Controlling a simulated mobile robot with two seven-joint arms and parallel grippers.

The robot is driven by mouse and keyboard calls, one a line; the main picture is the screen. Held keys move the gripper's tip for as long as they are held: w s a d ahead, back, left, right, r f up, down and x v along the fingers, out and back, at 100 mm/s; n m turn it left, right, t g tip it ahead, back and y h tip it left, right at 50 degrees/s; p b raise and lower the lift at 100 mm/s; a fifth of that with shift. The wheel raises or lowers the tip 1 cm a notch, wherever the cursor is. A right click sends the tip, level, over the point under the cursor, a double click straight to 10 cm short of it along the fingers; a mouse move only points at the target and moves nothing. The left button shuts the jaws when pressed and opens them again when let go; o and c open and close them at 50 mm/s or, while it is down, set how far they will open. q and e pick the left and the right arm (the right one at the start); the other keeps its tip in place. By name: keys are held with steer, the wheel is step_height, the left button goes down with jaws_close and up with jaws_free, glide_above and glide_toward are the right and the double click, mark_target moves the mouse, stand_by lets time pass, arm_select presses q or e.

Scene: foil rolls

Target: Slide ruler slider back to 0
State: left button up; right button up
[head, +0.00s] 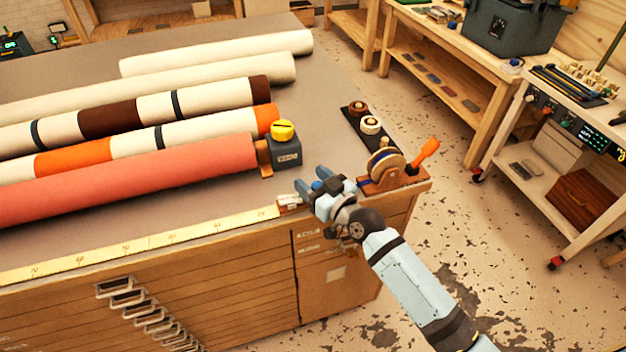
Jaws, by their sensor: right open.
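A yellow ruler (150,243) runs along the front edge of the table. Its small slider (290,203), pale on a brown base, sits at the ruler's right end. My right gripper (310,186) is just right of the slider, over the table's front right corner, with its blue-grey fingers apart and pointing up and left. No object shows between the fingers. Whether a finger touches the slider I cannot tell. My left gripper is not in the head view.
Several rolls (130,180) lie on the grey table (330,80). A dark box with a yellow knob (283,140) stands behind my gripper. A wooden device with a wheel and orange handle (390,168) stands right of it. Drawers with handles (150,320) are below.

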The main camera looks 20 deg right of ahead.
jaws_close()
steer(key=shift+w+d+b, duration=0.1)
steer(key=shift+d+b, duration=0.35)
steer(key=shift+d, duration=1.8)
steer(key=shift+c, duration=2)
jaws_free()
steer(key=o, duration=0.4)
steer(key=shift+d, duration=0.15)
